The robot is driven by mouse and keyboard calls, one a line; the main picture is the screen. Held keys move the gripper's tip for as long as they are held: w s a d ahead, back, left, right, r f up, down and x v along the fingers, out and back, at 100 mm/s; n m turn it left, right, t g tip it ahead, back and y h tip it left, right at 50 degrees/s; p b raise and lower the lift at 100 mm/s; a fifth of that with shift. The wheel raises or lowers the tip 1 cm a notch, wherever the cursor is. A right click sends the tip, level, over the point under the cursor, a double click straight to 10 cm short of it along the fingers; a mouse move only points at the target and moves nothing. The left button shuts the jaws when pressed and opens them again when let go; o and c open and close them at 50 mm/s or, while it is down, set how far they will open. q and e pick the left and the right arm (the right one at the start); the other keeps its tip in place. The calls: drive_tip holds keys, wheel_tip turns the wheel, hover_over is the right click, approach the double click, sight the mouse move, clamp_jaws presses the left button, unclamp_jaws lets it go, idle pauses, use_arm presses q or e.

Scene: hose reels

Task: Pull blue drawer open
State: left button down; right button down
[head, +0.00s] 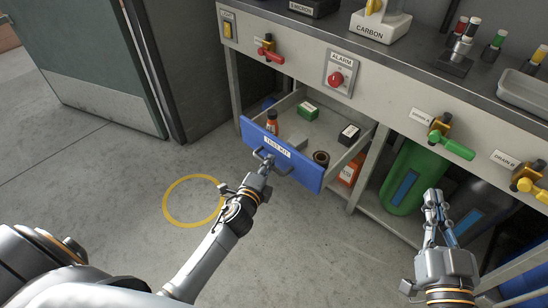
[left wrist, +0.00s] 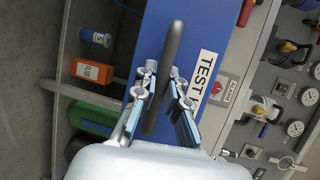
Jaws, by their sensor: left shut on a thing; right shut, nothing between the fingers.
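The blue drawer (head: 300,164) is labelled TEST KIT and stands open under the bench in the head view. Its blue front also fills the middle of the left wrist view (left wrist: 190,35). My left gripper (head: 266,164) is shut on the drawer's handle (head: 288,172). In the left wrist view the grey handle bar (left wrist: 173,55) lies between the fingers. My right gripper (head: 433,195) is shut and empty, to the right of the drawer.
A green cylinder (head: 410,178) stands under the bench right of the drawer, with an orange box (head: 350,168) between. Drain valves (head: 450,139) stick out of the bench front. Clear floor with a yellow ring (head: 193,179) lies left of the drawer.

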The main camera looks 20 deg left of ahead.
use_arm(q)
drive_tip(key=shift+s+a, duration=0.1)
drive_tip(key=shift+s, duration=0.1)
drive_tip(key=c, duration=1.7)
unclamp_jaws()
drive_tip(key=shift+o, duration=0.2)
drive_tip(key=s+r, duration=0.2)
drive_tip(key=s, duration=0.9)
drive_tip(key=shift+s+d, duration=0.3)
drive_tip(key=shift+s, duration=0.1)
